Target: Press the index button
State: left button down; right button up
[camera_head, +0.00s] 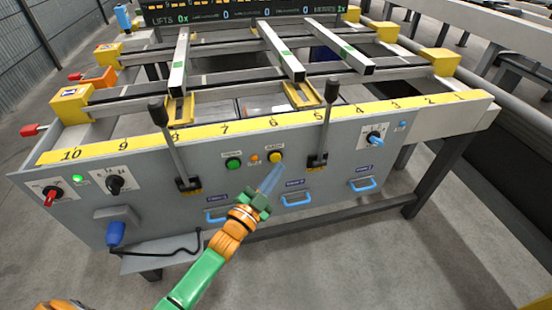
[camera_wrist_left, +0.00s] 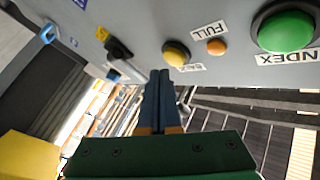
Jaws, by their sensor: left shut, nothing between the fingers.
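The index button is a green round button (camera_head: 233,163) on the grey front panel, left of a small orange lamp. In the left wrist view the green button (camera_wrist_left: 286,28) is at the upper right, beside an upside-down label ending in "NDEX". My left gripper (camera_head: 279,170) is shut and empty. In the head view its tips point up at the panel just below the yellow button (camera_head: 276,156), right of the green one. In the left wrist view the shut fingers (camera_wrist_left: 160,76) end near the yellow button (camera_wrist_left: 176,53). Contact cannot be told. My right gripper is not in view.
Black-knobbed levers (camera_head: 172,145) and (camera_head: 321,135) stand either side of the buttons. Blue handles (camera_head: 297,199) sit lower on the panel. A yellow numbered ruler (camera_head: 270,125) runs along the top edge. A red knob (camera_head: 50,194) and black knob (camera_head: 115,183) are at left.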

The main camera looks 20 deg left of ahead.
pick_arm(q)
jog(key=shift+w, duration=0.15)
dwell(0.7)
jog(key=shift+w+a, duration=0.2)
jog(key=shift+w, duration=0.05)
